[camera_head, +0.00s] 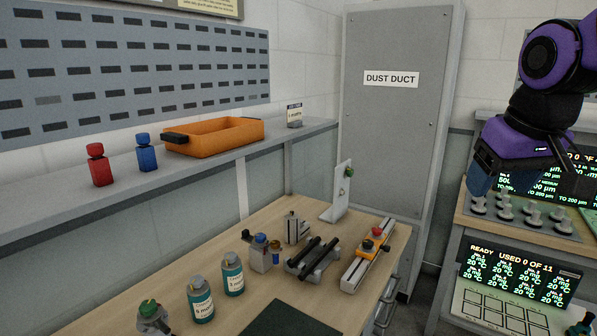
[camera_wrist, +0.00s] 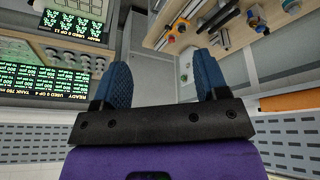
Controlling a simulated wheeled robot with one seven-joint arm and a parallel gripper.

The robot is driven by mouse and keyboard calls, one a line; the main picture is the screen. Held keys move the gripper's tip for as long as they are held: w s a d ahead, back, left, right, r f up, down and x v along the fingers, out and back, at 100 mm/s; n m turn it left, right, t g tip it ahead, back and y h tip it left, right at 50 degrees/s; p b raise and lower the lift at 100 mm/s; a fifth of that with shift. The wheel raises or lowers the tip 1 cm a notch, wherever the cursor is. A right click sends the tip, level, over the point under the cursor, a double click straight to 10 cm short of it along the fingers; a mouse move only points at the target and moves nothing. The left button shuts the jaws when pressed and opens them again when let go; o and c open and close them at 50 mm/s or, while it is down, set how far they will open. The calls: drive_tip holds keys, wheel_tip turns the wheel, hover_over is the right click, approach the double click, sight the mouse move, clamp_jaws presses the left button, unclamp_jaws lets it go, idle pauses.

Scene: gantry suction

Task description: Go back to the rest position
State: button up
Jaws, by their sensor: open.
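My purple and black arm enters at the upper right of the head view, in front of the right-hand bench. My gripper (camera_wrist: 163,80) shows in the wrist view with its two blue fingers apart and nothing between them. In the head view a blue finger (camera_head: 481,178) hangs at the right, over or in front of a rack of grey pegs; I cannot tell the gap there. The wrist view looks past the fingers toward the grey duct, the wooden bench and the lit displays, with the scene turned upside down.
A wooden bench (camera_head: 215,270) holds teal bottles (camera_head: 201,300), a clamp fixture (camera_head: 313,262) and a slide rail (camera_head: 366,258). An orange tray (camera_head: 214,138) sits on the shelf with red (camera_head: 98,165) and blue (camera_head: 147,152) bottles. A grey dust duct (camera_head: 400,140) stands behind. Lit displays (camera_head: 520,275) stand right.

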drive_tip(key=s+f+t, duration=0.1)
drive_tip(key=s+f, duration=0.2)
drive_tip(key=s, duration=0.8)
drive_tip(key=shift+d+f+m, duration=0.15)
drive_tip(key=shift+d+m, duration=0.25)
drive_tip(key=shift+d, duration=0.05)
